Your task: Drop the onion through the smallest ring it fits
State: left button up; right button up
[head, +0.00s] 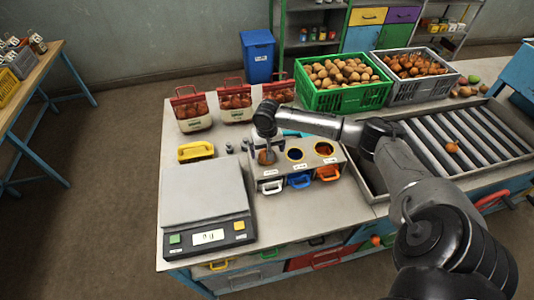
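A sorting box (342,165) stands on the table with three round openings in its top. The middle ring (295,154) is rimmed dark and yellowish, and the right ring (323,149) shows orange inside. The left opening is mostly covered by my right gripper (267,150), which points down there. A brown onion (266,158) is between its fingers, at or just above the left opening; its exact height is hard to tell. Another onion (452,147) lies on the roller conveyor at the right. My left gripper is not in view.
White, blue and orange handles (300,181) line the box's front. A scale (205,205) and a yellow-handled item (195,151) stand left. Red-topped onion sacks (190,108), a green crate (343,98) and a grey crate (405,93) line the back. Rollers (480,130) fill the right.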

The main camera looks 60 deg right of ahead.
notch_tip(320, 180, up, 11)
dwell(0.4)
dwell(0.4)
